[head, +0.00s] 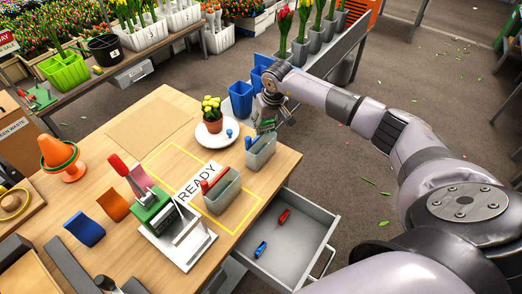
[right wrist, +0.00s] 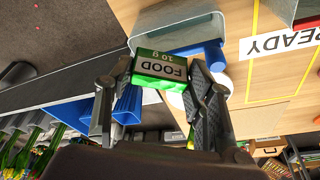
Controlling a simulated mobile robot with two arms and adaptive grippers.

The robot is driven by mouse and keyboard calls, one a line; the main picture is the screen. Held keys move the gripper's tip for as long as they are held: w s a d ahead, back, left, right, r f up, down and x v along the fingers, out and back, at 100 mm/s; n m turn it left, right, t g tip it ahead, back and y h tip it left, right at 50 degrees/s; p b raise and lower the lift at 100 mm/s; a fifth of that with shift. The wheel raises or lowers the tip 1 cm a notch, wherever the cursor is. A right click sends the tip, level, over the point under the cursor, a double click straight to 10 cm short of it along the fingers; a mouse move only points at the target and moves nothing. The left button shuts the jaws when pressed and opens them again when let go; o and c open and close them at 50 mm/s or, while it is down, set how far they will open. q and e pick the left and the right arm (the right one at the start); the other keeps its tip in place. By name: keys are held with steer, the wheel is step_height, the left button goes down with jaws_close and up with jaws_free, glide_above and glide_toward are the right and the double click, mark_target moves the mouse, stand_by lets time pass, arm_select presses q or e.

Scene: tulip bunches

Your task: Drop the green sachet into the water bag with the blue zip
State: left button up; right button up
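My right gripper (head: 268,108) is shut on the green sachet (right wrist: 160,68), which reads "FOOD 10 g" and sits between both fingertips (right wrist: 160,75). In the head view the sachet (head: 266,126) shows small below the fingers. The water bag with the blue zip (head: 262,153) is a grey open-topped pouch at the table's right edge; its blue zip (head: 249,143) is at its left side. The sachet is above and near this bag. In the right wrist view the bag (right wrist: 175,28) lies just beyond the sachet. My left gripper is not in view.
A similar grey bag with a red zip (head: 221,192) stands on the yellow-outlined READY area. An open drawer (head: 290,250) holds a red and a blue item. Blue containers (head: 241,98) stand behind.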

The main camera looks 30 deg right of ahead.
steer(key=o, duration=0.6)
steer(key=shift+c, duration=0.2)
steer(key=shift+r, duration=0.1)
steer(key=shift+r, duration=0.35)
steer(key=v, duration=1.1)
steer(key=shift+s, duration=0.1)
